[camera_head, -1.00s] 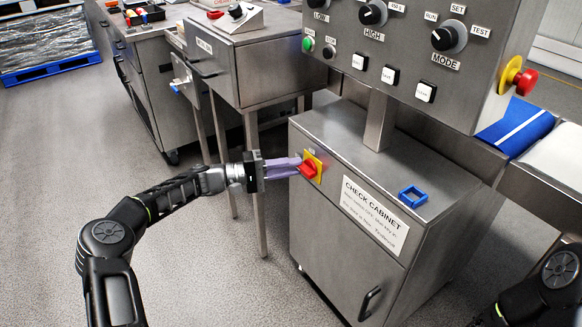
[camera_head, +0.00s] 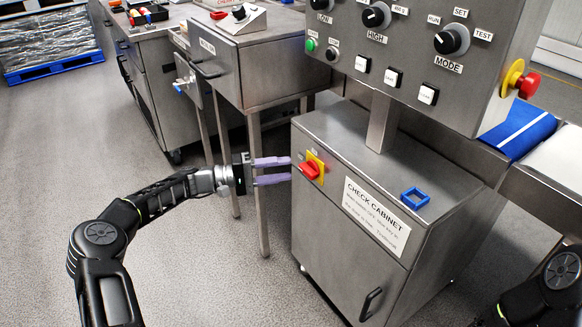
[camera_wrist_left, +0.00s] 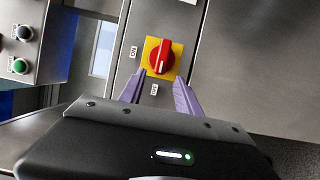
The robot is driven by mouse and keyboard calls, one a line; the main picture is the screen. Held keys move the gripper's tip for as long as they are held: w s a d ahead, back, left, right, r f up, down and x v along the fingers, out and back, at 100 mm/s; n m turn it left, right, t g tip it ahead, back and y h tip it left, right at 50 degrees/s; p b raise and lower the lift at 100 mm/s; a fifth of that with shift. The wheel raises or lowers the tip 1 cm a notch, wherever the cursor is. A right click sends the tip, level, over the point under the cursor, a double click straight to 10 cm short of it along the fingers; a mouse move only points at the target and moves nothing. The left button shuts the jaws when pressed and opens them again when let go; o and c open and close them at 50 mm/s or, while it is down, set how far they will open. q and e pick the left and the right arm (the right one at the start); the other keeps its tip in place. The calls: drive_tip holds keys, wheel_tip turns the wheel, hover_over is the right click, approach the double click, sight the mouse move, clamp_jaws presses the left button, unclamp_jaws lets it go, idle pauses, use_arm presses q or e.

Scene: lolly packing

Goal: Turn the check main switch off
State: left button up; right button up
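The check main switch is a red rotary knob (camera_head: 310,169) on a yellow plate (camera_head: 320,167), on the upper left of the check cabinet's front (camera_head: 340,241). In the left wrist view the knob (camera_wrist_left: 162,57) has a pale pointer line, with a label on the plate's left (camera_wrist_left: 133,53) and another below it (camera_wrist_left: 154,90). My left gripper (camera_head: 290,170) is open, its two purple fingers apart and just left of the knob in the head view. Nothing is between the fingers. My right gripper is out of view; only part of that arm shows at lower right.
A control panel (camera_head: 420,60) with knobs, buttons and a red emergency stop (camera_head: 527,84) stands above the cabinet. A blue square frame (camera_head: 415,198) lies on the cabinet top. A steel bench (camera_head: 255,75) is close behind my left gripper. Open floor lies left.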

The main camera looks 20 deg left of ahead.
use_arm(q)
drive_tip(key=v, duration=0.4)
drive_tip(key=shift+a, duration=0.15)
